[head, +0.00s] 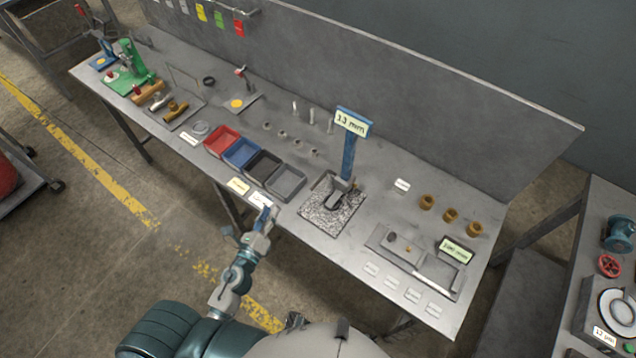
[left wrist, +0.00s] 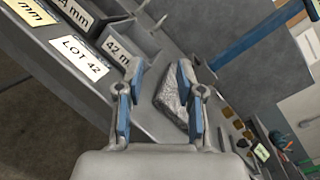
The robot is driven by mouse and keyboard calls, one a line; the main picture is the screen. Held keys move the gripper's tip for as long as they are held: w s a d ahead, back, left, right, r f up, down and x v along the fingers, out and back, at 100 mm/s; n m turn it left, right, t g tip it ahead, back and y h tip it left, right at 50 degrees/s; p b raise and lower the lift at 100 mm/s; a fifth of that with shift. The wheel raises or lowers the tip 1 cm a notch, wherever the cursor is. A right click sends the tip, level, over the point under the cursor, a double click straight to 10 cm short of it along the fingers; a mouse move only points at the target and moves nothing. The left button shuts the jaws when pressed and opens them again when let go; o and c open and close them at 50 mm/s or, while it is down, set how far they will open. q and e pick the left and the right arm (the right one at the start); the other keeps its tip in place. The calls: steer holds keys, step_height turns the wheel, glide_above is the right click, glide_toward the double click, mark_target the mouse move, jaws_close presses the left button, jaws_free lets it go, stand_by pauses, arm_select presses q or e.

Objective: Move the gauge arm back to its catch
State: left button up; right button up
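The gauge stands at the middle of the bench, with a blue column (head: 348,157), a display (head: 352,122) that seems to read 3.3 mm, and a speckled stone plate (head: 320,213). A grey and dark arm piece (head: 338,196) sits low at the column's foot; its exact angle and the catch are too small to tell. My left gripper (head: 263,214) is at the bench's front edge, left of the plate and apart from it. In the left wrist view its blue-padded fingers (left wrist: 157,98) are spread and empty, with the stone plate (left wrist: 171,97) beyond them. My right gripper is not in view.
Red (head: 221,140), blue (head: 241,152), black (head: 262,165) and grey (head: 286,182) bins line the bench left of the gauge. Small metal pins (head: 283,134) stand behind them. Brass pieces (head: 450,214) and a grey tray (head: 410,258) are at right. Bare bench lies between plate and tray.

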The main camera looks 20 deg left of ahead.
arm_select(q)
steer(key=d+m+h, duration=0.1)
steer(key=d+m, duration=0.1)
steer(key=m, duration=0.1)
steer(key=d+m+h, duration=0.1)
steer(key=m+h, duration=0.1)
steer(key=m, duration=0.1)
steer(key=d+m+g+h, duration=0.1)
steer(key=d+m+h, duration=0.1)
steer(key=m, duration=0.1)
steer(key=shift+s+d+f, duration=0.1)
steer(key=shift+s+d, duration=0.1)
steer(key=shift+d, duration=0.1)
steer(key=p+x, duration=0.1)
steer(key=x, duration=0.1)
steer(key=shift+w+d, duration=0.2)
steer(key=p, duration=0.2)
glide_toward(325, 173)
steer(key=x, duration=0.6)
steer(key=shift+w+d+f, duration=0.1)
steer(key=shift+w+f, duration=0.15)
steer(key=shift+f, duration=0.1)
steer(key=shift+w+d, duration=0.3)
steer(key=shift+w, duration=0.1)
steer(key=shift+a, duration=0.1)
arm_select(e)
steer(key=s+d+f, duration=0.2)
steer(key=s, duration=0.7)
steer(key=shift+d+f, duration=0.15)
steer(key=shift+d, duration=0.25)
